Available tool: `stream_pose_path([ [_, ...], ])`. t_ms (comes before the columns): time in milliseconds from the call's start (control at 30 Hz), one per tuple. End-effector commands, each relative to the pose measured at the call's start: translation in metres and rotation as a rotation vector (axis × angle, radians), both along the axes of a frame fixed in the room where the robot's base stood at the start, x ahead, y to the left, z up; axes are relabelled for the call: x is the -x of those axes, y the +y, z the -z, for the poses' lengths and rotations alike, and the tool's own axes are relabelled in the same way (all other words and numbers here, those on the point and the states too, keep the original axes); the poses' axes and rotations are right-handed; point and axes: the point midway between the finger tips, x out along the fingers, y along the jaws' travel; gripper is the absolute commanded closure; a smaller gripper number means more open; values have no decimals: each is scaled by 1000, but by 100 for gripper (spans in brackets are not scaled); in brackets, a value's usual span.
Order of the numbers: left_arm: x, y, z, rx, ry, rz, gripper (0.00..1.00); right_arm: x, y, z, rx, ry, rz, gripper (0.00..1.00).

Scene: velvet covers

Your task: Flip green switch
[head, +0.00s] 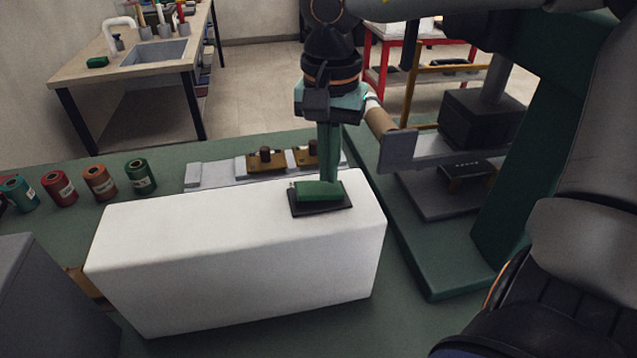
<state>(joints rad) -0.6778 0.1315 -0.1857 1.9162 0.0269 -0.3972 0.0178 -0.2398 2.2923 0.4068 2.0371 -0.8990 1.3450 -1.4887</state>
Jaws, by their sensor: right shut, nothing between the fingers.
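The green switch (312,192) is a green rocker on a dark base plate. It lies on top of a white block (235,255), near its right end. My right gripper (328,178) points down from above with its green fingers shut and nothing between them. Its fingertips are at the far right part of the switch and hide some of it. I cannot tell whether they touch or press it. My left gripper is not in view.
Several coloured spools (98,183) stand left behind the block. A grey rail with brass-coloured parts (268,163) lies behind it. A green-framed machine (455,260) stands close on the right. A sink bench (90,72) is farther back.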

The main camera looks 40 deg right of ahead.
Motion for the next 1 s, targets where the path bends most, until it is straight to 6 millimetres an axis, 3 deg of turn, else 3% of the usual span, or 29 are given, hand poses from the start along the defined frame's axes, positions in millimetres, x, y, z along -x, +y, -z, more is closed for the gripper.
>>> stream_pose_path([
  [600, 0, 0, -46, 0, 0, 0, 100, -1, 0, -55, -1, -3, 0, 100],
  [1000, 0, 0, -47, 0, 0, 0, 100, -1, 0, -57, 1, -3, 0, 100],
])
